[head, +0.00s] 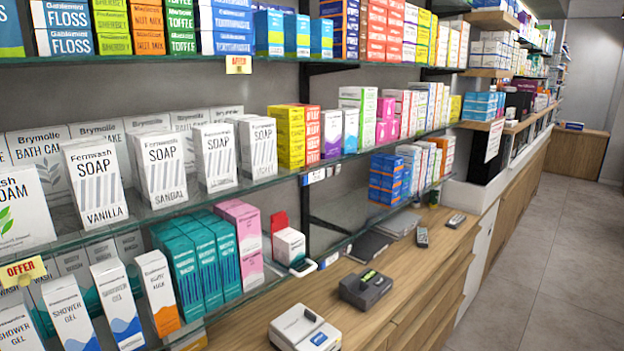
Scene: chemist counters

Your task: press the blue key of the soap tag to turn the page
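White soap boxes (160,165) stand in a row on the middle glass shelf, labelled Vanilla and Sandal among others. A small white tag (316,176) sits on that shelf's front edge, right of the soap boxes. I cannot tell which tag is the soap one. Neither of my grippers is in view.
On the wooden counter (420,270) stand a white device with a blue patch (305,330), a dark device with a green top (366,289) and a handset (422,237). The floor (550,260) at right is clear.

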